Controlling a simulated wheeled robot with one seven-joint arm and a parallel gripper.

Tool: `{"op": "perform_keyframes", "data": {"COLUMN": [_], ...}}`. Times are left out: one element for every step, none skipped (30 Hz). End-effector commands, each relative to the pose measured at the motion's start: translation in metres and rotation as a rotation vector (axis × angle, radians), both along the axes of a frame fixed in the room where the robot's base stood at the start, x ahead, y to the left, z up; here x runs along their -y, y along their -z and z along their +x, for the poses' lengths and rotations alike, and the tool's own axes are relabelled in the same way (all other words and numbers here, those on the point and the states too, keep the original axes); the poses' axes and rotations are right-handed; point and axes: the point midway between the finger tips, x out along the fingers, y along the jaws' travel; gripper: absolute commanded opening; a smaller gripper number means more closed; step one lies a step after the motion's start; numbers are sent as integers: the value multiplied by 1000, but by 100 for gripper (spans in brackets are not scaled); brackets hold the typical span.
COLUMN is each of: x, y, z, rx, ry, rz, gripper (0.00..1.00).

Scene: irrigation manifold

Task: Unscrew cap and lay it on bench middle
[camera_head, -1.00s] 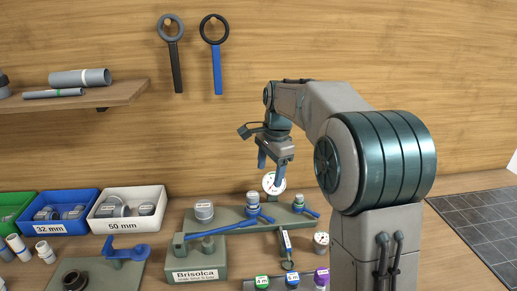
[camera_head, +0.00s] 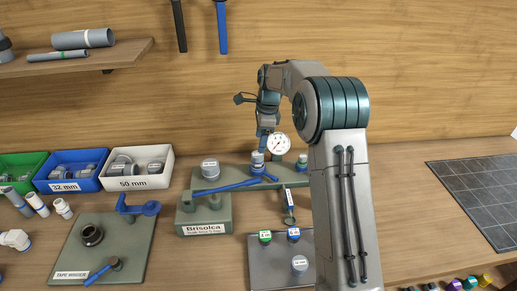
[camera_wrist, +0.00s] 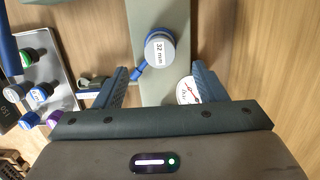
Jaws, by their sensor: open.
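A grey cap labelled 32 mm (camera_wrist: 160,50) shows in the wrist view on the green manifold base (camera_wrist: 150,14), with a blue lever beside it. In the head view a grey-topped fitting with blue (camera_head: 257,160) stands under my gripper (camera_head: 263,148). In the wrist view my gripper (camera_wrist: 158,73) is open, its fingers on either side of the cap's line with gaps to both. Contact with the cap is not visible. Another grey cap (camera_head: 210,167) stands at the left of the manifold. The wooden bench (camera_head: 400,215) has bare areas.
A white pressure gauge (camera_head: 277,144) stands close by the gripper and shows near the right finger (camera_wrist: 187,92). A grey tray (camera_head: 262,270) with several labelled caps lies in front. Bins, including a white 50 mm bin (camera_head: 137,182), stand left. A dark gridded mat (camera_head: 480,195) lies right.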

Motion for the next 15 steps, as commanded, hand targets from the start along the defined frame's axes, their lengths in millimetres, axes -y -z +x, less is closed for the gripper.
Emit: {"op": "perform_keyframes", "data": {"x": [-1,-2,-4,-4,-5,-6,-6,-7,-7,-8,-8,-8,-8,-9,-9], "y": [9,14,21,26,31,36,40,43,48,50,53,55,56,57,58], "z": [-1,-1,-1,-1,-1,-1,-1,0,0,-1,0,0,0,0,0], "rx": [-4,-4,-3,-4,-4,-3,-2,-1,-2,-2,-2,-1,0,0,0], "ry": [-1,-1,0,-1,-1,0,1,1,1,1,1,0,0,0,0], "rz": [0,1,1,1,1,1,1,1,0,0,0,0,0,0,0], "gripper": [65,65,65,65,65,65,65,65,65,65,65,65,65,65,65]}}
